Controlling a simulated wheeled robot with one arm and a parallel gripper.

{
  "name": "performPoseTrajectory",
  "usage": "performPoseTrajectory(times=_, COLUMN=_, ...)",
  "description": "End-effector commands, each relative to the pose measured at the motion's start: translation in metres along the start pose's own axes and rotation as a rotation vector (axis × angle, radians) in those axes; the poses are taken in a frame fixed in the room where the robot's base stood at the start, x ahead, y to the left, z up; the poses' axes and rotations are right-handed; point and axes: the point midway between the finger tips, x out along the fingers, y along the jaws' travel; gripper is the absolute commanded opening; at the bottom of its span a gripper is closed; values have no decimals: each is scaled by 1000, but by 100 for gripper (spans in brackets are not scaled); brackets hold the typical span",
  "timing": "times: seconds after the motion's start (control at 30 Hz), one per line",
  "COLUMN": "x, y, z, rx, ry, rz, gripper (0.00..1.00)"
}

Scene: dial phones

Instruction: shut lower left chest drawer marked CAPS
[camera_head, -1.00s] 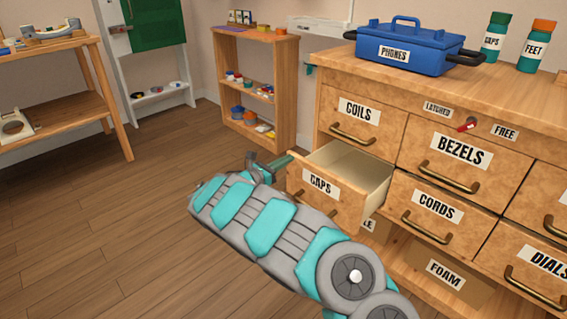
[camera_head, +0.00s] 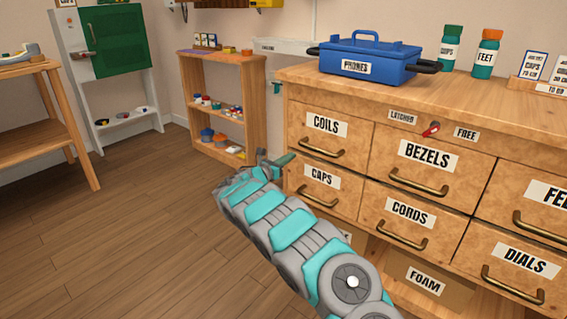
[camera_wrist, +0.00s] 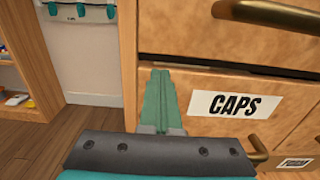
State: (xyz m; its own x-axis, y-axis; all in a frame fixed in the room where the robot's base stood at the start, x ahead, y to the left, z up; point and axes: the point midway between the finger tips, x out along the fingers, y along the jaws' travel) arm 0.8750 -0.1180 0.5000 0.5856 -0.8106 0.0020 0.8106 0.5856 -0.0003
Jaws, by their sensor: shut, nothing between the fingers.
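The CAPS drawer (camera_head: 324,190) is in the lower left of the wooden chest, under the COILS drawer (camera_head: 326,138). Its front looks flush with the fronts around it in the head view. In the wrist view its CAPS label (camera_wrist: 236,105) is right of my fingers, and a dark gap runs along its top edge. My gripper (camera_head: 280,163) is at the left edge of the drawer front. In the wrist view my gripper (camera_wrist: 157,80) is shut and empty, its teal fingers at the drawer front's left end. I cannot tell whether they touch it.
The LATCHED/FREE switch (camera_head: 431,129) is on the chest above the BEZELS drawer (camera_head: 428,157). A blue PHONES box (camera_head: 368,57) stands on top. A low shelf (camera_head: 256,110) with small parts stands left of the chest. The floor (camera_head: 130,230) at the left is clear.

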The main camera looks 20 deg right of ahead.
Motion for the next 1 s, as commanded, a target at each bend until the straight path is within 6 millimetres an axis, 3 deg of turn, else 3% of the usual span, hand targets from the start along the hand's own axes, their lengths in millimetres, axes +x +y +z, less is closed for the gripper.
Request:
performPoseTrajectory(times=0.57, x=5, y=-4, z=0, rx=1, ry=1, rz=-5, gripper=0)
performPoseTrajectory(times=0.77, x=-24, y=-2, z=1, rx=-3, ry=-2, rz=5, gripper=0)
performPoseTrajectory(times=1.0, x=-79, y=0, z=3, rx=-2, ry=-3, rz=12, gripper=0)
